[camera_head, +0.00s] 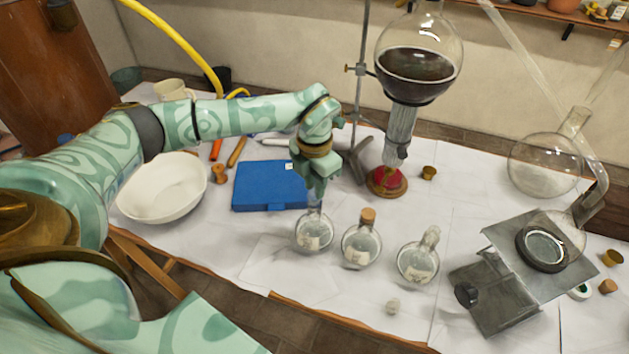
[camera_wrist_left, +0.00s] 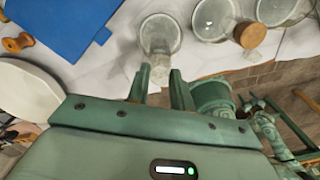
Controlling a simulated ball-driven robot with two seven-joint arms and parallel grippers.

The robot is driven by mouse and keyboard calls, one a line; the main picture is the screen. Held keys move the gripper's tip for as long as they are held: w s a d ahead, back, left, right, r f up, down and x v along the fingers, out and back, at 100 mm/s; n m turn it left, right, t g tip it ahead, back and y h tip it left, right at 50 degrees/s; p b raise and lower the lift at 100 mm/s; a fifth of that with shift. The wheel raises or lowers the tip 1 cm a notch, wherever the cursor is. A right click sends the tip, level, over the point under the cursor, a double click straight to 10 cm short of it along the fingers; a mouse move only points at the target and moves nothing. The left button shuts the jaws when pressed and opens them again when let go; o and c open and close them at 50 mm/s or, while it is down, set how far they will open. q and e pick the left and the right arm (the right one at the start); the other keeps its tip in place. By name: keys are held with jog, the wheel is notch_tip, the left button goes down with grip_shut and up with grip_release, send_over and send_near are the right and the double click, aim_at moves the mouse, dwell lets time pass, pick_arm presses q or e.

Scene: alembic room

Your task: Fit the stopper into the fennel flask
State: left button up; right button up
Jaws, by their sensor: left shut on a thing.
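My left gripper (camera_head: 315,190) points down over the leftmost round glass flask (camera_head: 313,235), whose paper label is too small to read. It is shut on a small clear piece, seemingly a glass stopper (camera_wrist_left: 157,76), at the flask's mouth. The flask (camera_wrist_left: 160,32) lies just beyond the fingertips in the left wrist view. I cannot tell whether the stopper is seated in the neck. To the right stand a corked flask (camera_head: 361,246) and a flask with a glass top (camera_head: 418,263). A small pale stopper (camera_head: 392,307) lies near the front edge.
A blue case (camera_head: 268,186) and a white bowl (camera_head: 165,190) lie left of the flasks.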

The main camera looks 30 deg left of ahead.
pick_arm(q)
jog(key=shift+f, duration=0.65)
dwell(0.8)
dwell(0.5)
jog(key=shift+f+p, duration=0.3)
jog(key=shift+f, duration=0.3)
dwell(1.5)
jog(key=o, duration=1.4)
jog(key=shift+r, duration=0.2)
notch_tip(320, 180, up, 7)
jog(key=p, duration=0.6)
jog(key=shift+f, duration=0.1)
